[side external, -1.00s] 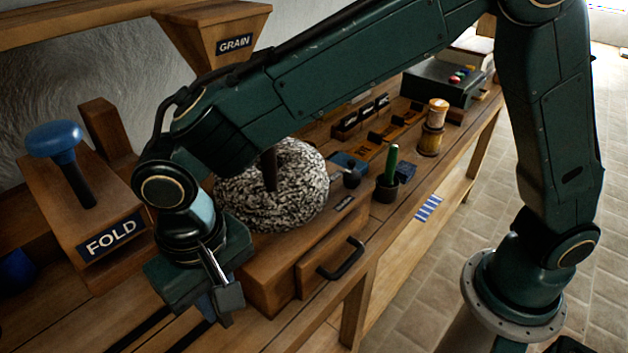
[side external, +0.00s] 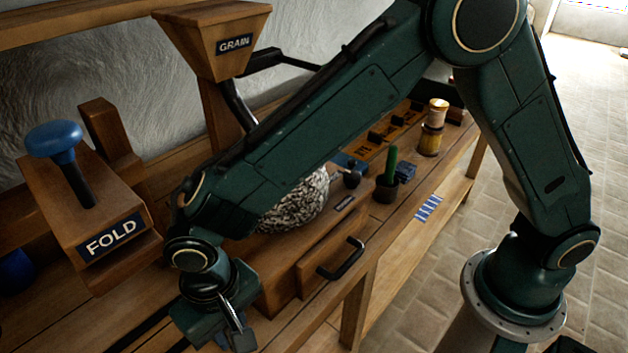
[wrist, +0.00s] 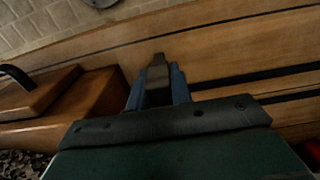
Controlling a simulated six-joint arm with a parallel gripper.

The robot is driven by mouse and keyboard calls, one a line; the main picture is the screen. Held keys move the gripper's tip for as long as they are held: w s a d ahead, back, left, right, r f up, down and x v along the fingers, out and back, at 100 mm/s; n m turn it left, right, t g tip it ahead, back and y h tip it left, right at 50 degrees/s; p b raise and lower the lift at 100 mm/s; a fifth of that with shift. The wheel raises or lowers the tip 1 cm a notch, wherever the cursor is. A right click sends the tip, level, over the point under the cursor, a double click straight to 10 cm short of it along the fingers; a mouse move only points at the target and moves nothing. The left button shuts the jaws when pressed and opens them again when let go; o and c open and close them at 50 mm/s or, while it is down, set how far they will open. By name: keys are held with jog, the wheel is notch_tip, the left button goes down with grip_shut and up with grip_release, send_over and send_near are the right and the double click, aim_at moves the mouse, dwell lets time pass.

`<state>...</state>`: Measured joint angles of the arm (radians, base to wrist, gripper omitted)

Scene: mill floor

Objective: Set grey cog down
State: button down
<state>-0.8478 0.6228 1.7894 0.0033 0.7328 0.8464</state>
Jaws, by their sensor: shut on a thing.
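My gripper (wrist: 158,88) shows in the wrist view with its two blue-grey fingers close together. Between them is a narrow dark grey piece, the grey cog (wrist: 159,66), seen edge-on; its teeth cannot be made out. The fingers are shut on it over the wooden bench top (wrist: 225,62). Whether the cog touches the bench cannot be told.
A drawer with a dark handle (side external: 341,259) is right of my gripper. The speckled millstone (side external: 296,203) is partly behind my arm. The FOLD block (side external: 104,238) with a blue knob stands left.

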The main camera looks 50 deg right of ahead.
jog(key=shift+f, duration=0.2)
jog(key=shift+f, duration=0.15)
jog(key=c, duration=1.3)
grip_release()
jog(key=shift+o, duration=0.2)
notch_tip(320, 180, up, 12)
jog(key=shift+r, duration=0.2)
